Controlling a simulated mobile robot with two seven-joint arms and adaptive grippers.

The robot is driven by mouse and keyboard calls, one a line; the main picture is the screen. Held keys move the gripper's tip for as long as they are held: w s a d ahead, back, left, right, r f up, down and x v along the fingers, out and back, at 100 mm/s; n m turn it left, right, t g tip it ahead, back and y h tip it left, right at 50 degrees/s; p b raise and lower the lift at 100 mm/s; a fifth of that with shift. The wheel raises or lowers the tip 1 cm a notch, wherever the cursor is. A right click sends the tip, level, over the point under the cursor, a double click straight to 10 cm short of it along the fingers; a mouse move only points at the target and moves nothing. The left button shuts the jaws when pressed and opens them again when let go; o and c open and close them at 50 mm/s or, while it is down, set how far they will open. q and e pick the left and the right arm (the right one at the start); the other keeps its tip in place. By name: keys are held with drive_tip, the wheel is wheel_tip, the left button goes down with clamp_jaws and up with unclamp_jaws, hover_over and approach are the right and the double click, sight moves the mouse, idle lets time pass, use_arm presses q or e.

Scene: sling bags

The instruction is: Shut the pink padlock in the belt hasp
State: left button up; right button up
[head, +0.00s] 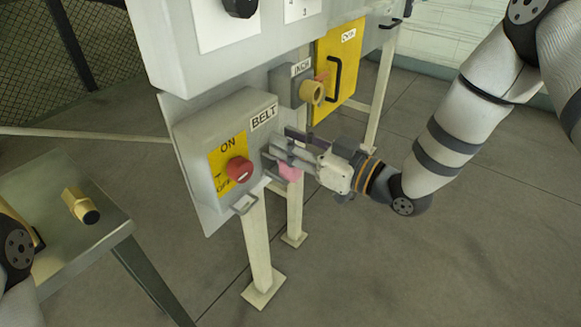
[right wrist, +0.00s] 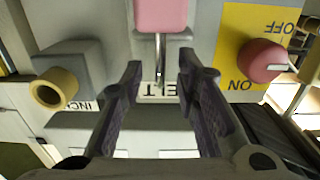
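The pink padlock (head: 290,172) is at the right side of the grey BELT box (head: 238,112), just below my right gripper (head: 280,152). In the right wrist view, which is upside down, the pink body (right wrist: 160,16) is at the top edge, partly cut off. Its metal shackle (right wrist: 160,55) reaches down toward the gap between the fingertips of my right gripper (right wrist: 160,72). These fingers are apart, with nothing clamped between them. The hasp is mostly hidden, and I cannot tell whether the shackle is through it or shut. My left gripper is out of view.
The BELT box carries a red knob (head: 240,169) on a yellow ON/OFF plate. An INCH box with a brass-coloured round part (head: 312,92) is above the gripper. A yellow panel (head: 339,65) stands behind. A table (head: 85,245) at left holds a gold, black-tipped object (head: 80,206).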

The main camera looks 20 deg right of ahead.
clamp_jaws()
